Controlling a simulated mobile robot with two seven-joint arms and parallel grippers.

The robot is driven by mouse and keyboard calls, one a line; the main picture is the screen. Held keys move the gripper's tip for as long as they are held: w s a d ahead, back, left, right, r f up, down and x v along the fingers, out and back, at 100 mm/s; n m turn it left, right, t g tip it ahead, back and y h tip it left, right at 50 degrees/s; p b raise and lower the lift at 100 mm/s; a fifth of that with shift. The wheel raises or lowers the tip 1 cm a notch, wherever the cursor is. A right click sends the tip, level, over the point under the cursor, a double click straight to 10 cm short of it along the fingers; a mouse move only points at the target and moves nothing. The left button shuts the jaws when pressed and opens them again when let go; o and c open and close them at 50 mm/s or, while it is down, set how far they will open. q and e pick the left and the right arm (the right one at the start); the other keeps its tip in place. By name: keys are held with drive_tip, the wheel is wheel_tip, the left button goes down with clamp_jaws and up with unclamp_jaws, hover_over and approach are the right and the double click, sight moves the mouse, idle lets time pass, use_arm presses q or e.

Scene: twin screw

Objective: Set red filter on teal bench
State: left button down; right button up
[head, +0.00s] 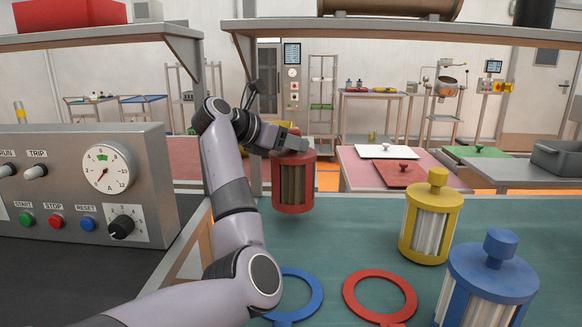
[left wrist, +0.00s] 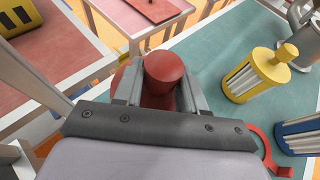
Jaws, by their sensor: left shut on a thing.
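The red filter (head: 293,186) is a red-framed cylinder with brown pleats. My left gripper (head: 292,146) is shut on its top knob and holds it upright over the far left part of the teal bench (head: 355,232). A shadow shows on the bench beneath it, and it looks a little above the surface. In the left wrist view the red knob (left wrist: 163,72) sits between the two fingers. My right gripper is not in view.
On the bench stand a yellow filter (head: 430,220) and a blue filter (head: 492,275). A blue ring (head: 316,290) and a red ring (head: 349,292) lie in front. A grey control panel (head: 85,185) stands at left. A shelf (head: 400,30) spans above.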

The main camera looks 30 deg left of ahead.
use_arm(q)
drive_tip(key=shift+f, duration=2)
drive_tip(key=c, duration=0.6)
unclamp_jaws()
drive_tip(key=shift+c, duration=0.2)
drive_tip(key=shift+s, duration=0.15)
approach(280, 155)
drive_tip(key=shift+w+d+f, duration=0.2)
drive_tip(key=shift+w+d, duration=0.05)
drive_tip(key=shift+w, duration=0.2)
